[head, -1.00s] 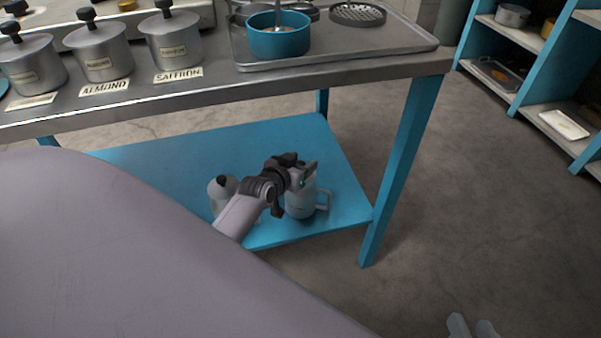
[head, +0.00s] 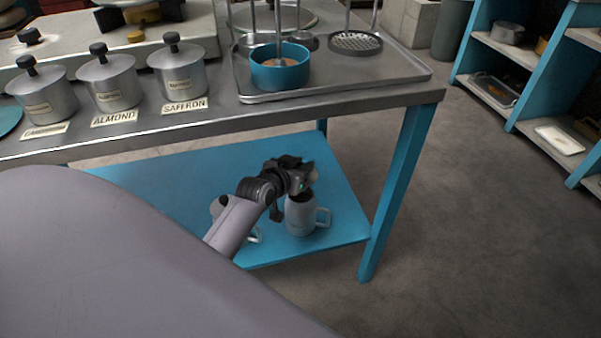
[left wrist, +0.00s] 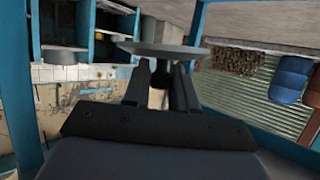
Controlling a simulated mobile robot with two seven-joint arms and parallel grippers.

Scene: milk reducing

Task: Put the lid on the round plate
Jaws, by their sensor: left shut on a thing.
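My left gripper (head: 304,178) is just above a grey jug with a handle (head: 300,216) on the blue lower shelf. The jug's mouth looks dark and open. In the left wrist view the gripper's fingers (left wrist: 162,66) are shut on a flat grey round lid (left wrist: 165,49), seen nearly edge-on. In the head view the lid is mostly hidden by the gripper. A blue round plate (head: 9,118) shows only in part at the table's left edge; I cannot tell if it is the task's plate. My right gripper is out of view.
The steel table top (head: 225,119) overhangs the blue shelf (head: 170,165). A table leg (head: 398,190) stands right of the jug. Another container (head: 217,207) is partly behind my left arm. Labelled pots and a tray (head: 405,75) with a blue pot (head: 280,73) stand on top.

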